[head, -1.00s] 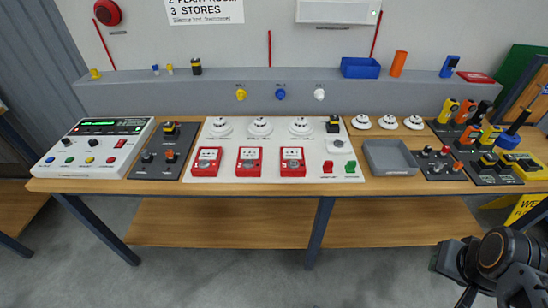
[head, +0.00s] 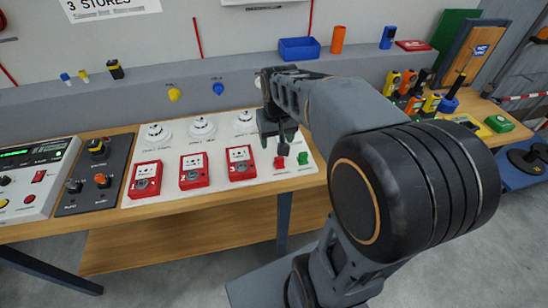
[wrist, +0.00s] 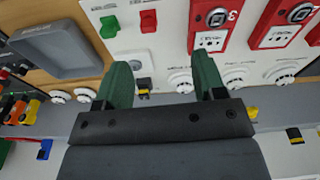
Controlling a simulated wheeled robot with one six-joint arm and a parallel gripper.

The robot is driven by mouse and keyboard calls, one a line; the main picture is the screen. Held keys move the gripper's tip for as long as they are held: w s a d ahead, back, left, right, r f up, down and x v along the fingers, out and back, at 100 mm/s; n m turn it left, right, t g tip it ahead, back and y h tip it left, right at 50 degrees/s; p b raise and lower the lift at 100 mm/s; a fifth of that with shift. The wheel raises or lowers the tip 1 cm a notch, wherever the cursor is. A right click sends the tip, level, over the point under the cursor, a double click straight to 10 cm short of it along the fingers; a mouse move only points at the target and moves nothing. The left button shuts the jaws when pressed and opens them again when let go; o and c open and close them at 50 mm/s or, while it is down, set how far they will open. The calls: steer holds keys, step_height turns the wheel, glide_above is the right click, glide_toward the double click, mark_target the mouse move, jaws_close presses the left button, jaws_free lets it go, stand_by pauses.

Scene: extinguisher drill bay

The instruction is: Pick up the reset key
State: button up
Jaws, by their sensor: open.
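A small red key-like piece (head: 279,162) and a small green one (head: 303,158) stand side by side on the front right of the white panel (head: 215,187). The labels by them are too small to read, so I cannot tell which is the reset key. The wrist view also shows the green piece (wrist: 109,26) and the red piece (wrist: 148,20), beyond the fingertips. My gripper (head: 279,145) is above the panel near these pieces, and in the wrist view my gripper (wrist: 163,75) is open with nothing between its green-padded fingers. My arm hides the panel's back right in the head view.
Red call points (head: 194,171) stand left of the two pieces, with white detectors (head: 202,127) behind. A grey tray (wrist: 68,50) lies beside the panel. A black-and-yellow part (wrist: 144,88) shows between the fingers in the picture. A grey ledge (head: 140,107) runs behind the bench.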

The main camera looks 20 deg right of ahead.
steer(key=g, duration=0.2)
glide_above(280, 158)
step_height(280, 158, down, 3)
steer(key=shift+m, duration=0.3)
steer(key=f, duration=0.5)
steer(key=f+p, duration=0.1)
steer(key=f, duration=0.1)
steer(key=shift+w+f, duration=0.25)
steer(key=shift+w, duration=0.05)
steer(key=shift+s+f+p, duration=0.2)
steer(key=shift+f+p, duration=0.4)
steer(key=shift+f, duration=2.45)
steer(key=c, duration=1)
steer(key=shift+r, duration=0.1)
